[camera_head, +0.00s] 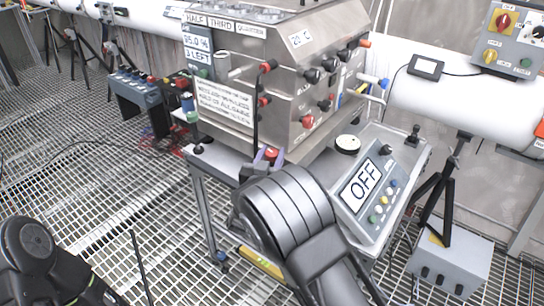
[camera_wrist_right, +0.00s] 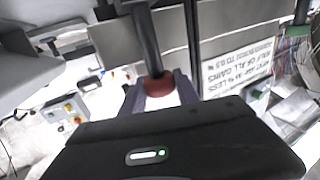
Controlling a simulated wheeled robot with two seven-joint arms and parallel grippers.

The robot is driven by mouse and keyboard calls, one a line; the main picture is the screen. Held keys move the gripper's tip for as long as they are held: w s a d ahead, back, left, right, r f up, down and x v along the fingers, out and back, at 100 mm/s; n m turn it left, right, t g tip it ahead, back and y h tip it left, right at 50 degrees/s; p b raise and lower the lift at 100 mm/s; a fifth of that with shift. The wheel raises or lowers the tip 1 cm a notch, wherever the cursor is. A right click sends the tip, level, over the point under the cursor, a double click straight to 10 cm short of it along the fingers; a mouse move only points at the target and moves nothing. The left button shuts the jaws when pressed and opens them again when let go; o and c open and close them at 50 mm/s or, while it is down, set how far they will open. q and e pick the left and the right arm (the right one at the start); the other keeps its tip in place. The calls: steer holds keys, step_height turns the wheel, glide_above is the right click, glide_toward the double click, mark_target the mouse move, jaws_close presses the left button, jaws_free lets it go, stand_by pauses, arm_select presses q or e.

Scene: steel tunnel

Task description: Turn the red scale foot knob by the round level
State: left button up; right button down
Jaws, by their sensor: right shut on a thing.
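The red foot knob (camera_head: 271,153) sits low at the near edge of the steel machine, under a dark vertical rod. My right gripper (camera_head: 267,158) is at the knob, with a finger on either side of it. In the right wrist view the red knob (camera_wrist_right: 157,86) is between the two grey fingertips (camera_wrist_right: 160,92), which are shut on it. The gripper body and my arm hide what lies below. A round white-topped black piece (camera_head: 347,145) sits right of the knob; I cannot tell whether it is the level. My left arm shows lower left, but its gripper does not.
The steel machine (camera_head: 270,70) with many knobs stands behind my gripper. A grey box (camera_head: 451,262) and black tripod (camera_head: 440,205) stand lower right. The grating floor (camera_head: 110,190) is largely open left.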

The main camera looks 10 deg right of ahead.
steer(key=m+g+h, duration=0.1)
steer(key=m+h, duration=0.1)
steer(key=m+g+h+b, duration=0.1)
steer(key=g+h, duration=0.1)
steer(key=shift+f+m+g+h, duration=0.2)
steer(key=shift+m+g+h, duration=0.1)
steer(key=shift+m+h, duration=0.1)
steer(key=shift+r+m+g+h+b, duration=0.1)
steer(key=shift+m+g+h+b, duration=0.5)
steer(key=shift+m+g+h, duration=0.25)
steer(key=shift+r, duration=0.1)
steer(key=c, duration=0.9)
jaws_free()
steer(key=shift+a, duration=0.1)
steer(key=b+v, duration=0.1)
steer(key=v, duration=0.6)
steer(key=shift+s+a, duration=0.25)
